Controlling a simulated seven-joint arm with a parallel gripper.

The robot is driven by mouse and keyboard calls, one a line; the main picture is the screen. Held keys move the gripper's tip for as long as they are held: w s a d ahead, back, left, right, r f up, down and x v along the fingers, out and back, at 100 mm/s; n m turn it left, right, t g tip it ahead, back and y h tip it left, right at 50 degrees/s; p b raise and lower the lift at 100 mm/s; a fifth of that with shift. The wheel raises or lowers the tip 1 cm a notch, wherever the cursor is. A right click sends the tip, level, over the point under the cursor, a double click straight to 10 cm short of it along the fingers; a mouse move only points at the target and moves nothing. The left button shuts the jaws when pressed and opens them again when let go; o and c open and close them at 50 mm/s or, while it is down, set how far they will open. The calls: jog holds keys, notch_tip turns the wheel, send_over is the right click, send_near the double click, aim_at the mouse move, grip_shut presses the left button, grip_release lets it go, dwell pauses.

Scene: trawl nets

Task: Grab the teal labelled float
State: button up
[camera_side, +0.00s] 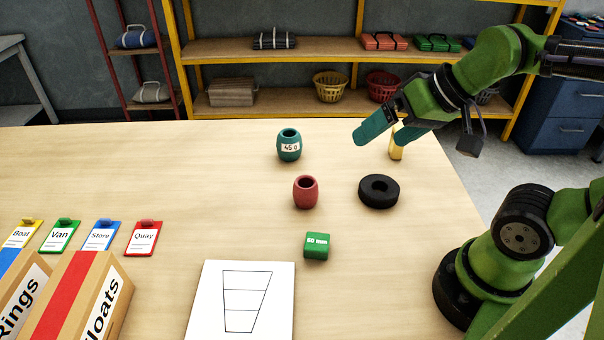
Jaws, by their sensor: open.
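The teal float (289,151) is barrel-shaped with a hole in its top and a white label reading "45 g". It stands upright on the table's far middle part. My gripper (385,136) is above the table to the right of the float, apart from it. Its teal fingers are spread with nothing visible between them. A yellow object (397,145) is partly hidden behind the fingers.
A red barrel-shaped float (306,192), a black ring (379,191) and a green block (317,246) marked "50 mm" or similar are nearby. A white sheet (240,305), coloured clipboards (143,238) and boxes (80,300) lie front left. The table's left back is clear.

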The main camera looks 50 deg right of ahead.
jog(key=n+g+h, duration=0.2)
jog(key=g+h, duration=0.1)
send_over(288, 143)
jog(key=s+d, duration=0.2)
jog(key=s, duration=0.2)
notch_tip(288, 143, down, 8)
jog(key=shift+n, duration=0.3)
jog(key=x, duration=1.1)
jog(key=shift+w+a+r, duration=0.1)
jog(key=shift+w+a, duration=0.1)
jog(key=shift+a, duration=0.1)
jog(key=shift+a+x, duration=0.1)
jog(key=shift+x, duration=1.35)
jog(key=shift+a+x, duration=0.15)
jog(key=shift+x, duration=1.35)
jog(key=shift+c, duration=0.5)
jog(key=shift+r, duration=0.1)
jog(key=c, duration=1)
